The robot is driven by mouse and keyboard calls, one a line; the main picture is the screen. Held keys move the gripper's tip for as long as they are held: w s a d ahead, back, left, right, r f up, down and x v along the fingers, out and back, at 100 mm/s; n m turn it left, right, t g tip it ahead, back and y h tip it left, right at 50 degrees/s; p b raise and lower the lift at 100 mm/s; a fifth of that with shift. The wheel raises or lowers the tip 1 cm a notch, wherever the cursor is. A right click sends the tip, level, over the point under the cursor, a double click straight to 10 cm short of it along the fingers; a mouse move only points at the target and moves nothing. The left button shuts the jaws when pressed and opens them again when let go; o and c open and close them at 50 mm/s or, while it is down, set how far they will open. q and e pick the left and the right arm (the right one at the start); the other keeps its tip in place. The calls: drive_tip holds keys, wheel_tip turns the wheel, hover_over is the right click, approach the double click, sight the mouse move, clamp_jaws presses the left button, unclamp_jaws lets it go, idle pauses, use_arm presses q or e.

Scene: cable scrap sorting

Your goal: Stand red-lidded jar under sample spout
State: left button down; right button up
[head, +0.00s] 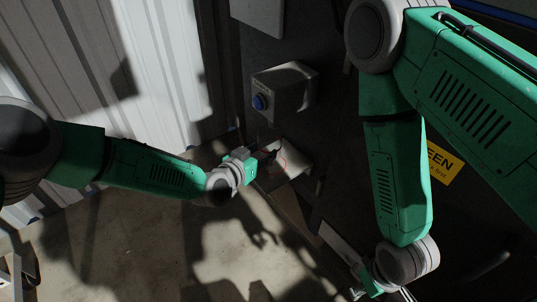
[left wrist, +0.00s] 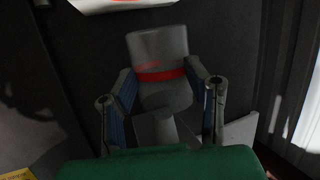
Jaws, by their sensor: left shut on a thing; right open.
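In the left wrist view a grey jar-like thing with a red band (left wrist: 161,75) stands between the two fingers of my left gripper (left wrist: 160,90). The fingers close on its sides. I take it to be the red-lidded jar; its far end is hidden. In the head view my left gripper (head: 262,157) is beside a pale plate with a thin red line (head: 292,160), at the dark panel. The jar is too small and shaded to make out there. My right gripper (head: 402,294) is open and empty at the bottom edge, partly cut off. I cannot pick out the spout for certain.
A grey box with a blue button (head: 285,92) juts from the dark panel above my left gripper. A yellow sign (head: 444,163) is partly behind my right arm. A corrugated wall (head: 150,60) stands at left. The concrete floor (head: 150,250) below is mostly clear.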

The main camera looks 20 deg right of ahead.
use_arm(q)
drive_tip(key=f+b, duration=0.1)
drive_tip(key=f, duration=0.3)
drive_tip(key=shift+d+b, duration=0.35)
drive_tip(key=shift+d, duration=0.05)
drive_tip(key=shift+s+d, duration=0.1)
drive_tip(key=shift+d, duration=0.25)
use_arm(e)
drive_tip(key=shift+w+d+f, duration=0.2)
drive_tip(key=shift+f, duration=0.45)
drive_tip(key=shift+w+d+f, duration=0.15)
drive_tip(key=shift+d+f, duration=0.05)
drive_tip(key=shift+f, duration=0.4)
use_arm(q)
drive_tip(key=c, duration=0.8)
unclamp_jaws()
drive_tip(key=shift+a, duration=0.35)
use_arm(e)
drive_tip(key=shift+a+r, duration=0.1)
drive_tip(key=shift+a, duration=0.15)
use_arm(q)
drive_tip(key=shift+d, duration=0.1)
